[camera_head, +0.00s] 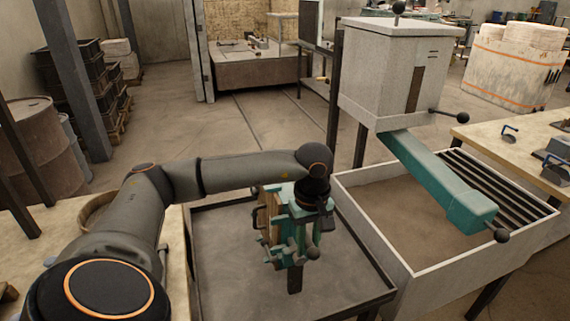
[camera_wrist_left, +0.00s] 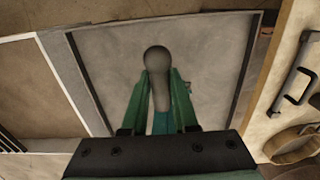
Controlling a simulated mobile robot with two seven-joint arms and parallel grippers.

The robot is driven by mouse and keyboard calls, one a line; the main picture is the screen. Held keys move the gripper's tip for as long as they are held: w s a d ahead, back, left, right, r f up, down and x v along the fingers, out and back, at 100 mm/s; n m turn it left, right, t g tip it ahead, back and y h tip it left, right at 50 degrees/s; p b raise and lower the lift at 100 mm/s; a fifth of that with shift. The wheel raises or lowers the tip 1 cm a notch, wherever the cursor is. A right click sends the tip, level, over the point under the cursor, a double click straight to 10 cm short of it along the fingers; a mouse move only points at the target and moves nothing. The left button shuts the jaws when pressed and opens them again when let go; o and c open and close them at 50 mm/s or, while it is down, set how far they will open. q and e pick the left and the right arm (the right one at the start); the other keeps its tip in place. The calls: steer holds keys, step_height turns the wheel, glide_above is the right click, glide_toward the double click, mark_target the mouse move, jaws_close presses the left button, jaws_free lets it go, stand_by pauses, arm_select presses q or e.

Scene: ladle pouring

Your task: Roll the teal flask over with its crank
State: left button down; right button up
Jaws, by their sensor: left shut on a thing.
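The teal flask (camera_head: 276,232), with a tan panel on its left, stands over the grey tray in the middle of the head view. My left gripper (camera_head: 303,243) comes down in front of it and covers much of it. The two teal shapes merge, so their border is hard to tell. In the left wrist view, the green fingers of my left gripper are shut on the crank (camera_wrist_left: 157,85), a grey bar with a round knob. A bit of teal shows between the finger bases. My right gripper is out of view.
The grey tray (camera_head: 225,270) lies below the flask. To the right, a pale box (camera_head: 395,75) on posts has a teal chute (camera_head: 435,180) over a sand-filled bin (camera_head: 395,255). Wooden benches stand at left and right. Behind the tray, the floor is open.

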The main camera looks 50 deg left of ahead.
arm_select(q)
steer(key=s+a+f+b, duration=0.3)
steer(key=s+f+b, duration=0.6)
steer(key=b, duration=0.3)
steer(key=shift+a+f, duration=0.3)
steer(key=c, duration=0.9)
jaws_free()
steer(key=shift+s, duration=0.1)
steer(key=shift+c, duration=0.2)
steer(key=o, duration=0.5)
steer(key=shift+o, duration=0.2)
steer(key=shift+r, duration=0.15)
